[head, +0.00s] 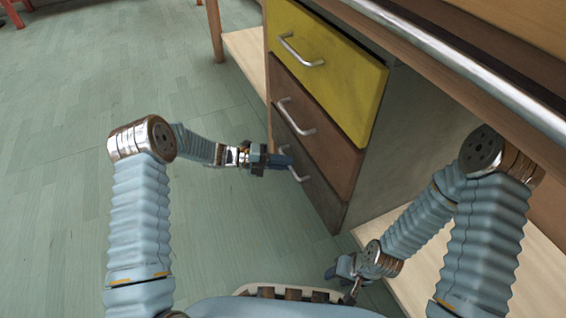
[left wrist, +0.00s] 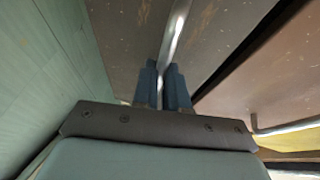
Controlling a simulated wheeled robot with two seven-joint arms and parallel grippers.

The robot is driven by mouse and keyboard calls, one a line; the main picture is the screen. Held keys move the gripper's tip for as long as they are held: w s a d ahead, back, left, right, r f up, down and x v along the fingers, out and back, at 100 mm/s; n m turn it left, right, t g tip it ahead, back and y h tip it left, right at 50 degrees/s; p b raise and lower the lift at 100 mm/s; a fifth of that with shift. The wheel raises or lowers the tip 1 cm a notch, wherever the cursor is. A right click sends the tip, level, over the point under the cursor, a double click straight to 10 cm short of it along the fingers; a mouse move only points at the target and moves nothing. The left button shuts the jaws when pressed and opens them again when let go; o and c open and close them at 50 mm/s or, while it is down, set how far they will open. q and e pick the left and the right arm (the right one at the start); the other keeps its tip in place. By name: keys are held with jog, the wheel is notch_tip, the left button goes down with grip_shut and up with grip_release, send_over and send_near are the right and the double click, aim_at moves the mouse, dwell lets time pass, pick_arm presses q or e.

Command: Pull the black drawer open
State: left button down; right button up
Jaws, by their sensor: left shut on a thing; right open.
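The black drawer (head: 318,196) is the lowest of three in the cabinet, and its front looks flush with the drawers above. My left gripper (head: 285,160) is at its silver bar handle (head: 298,176). In the left wrist view the left gripper's blue fingers (left wrist: 168,85) are shut on the handle (left wrist: 174,42), with the bar passing between them. The black drawer's front (left wrist: 130,40) shows behind, speckled and dull. My right gripper (head: 342,276) is open and low near my base, apart from the cabinet; nothing shows in it.
Above the black drawer are a brown drawer (head: 312,130) and a yellow drawer (head: 325,70), each with a bar handle. A tabletop with a metal edge (head: 460,70) overhangs at the right. A pale low shelf (head: 405,292) lies right of the cabinet. The green floor (head: 60,120) at left is clear.

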pick_arm(q)
jog(key=s+a+p, duration=0.3)
jog(key=s+a, duration=0.4)
jog(key=a, duration=0.5)
jog(key=s+a+p, duration=0.3)
jog(key=s+a, duration=0.4)
jog(key=a, duration=0.5)
jog(key=shift+s+a, duration=0.15)
jog(key=shift+a, duration=0.25)
jog(key=c, duration=1.2)
grip_release()
jog(key=shift+o, duration=0.2)
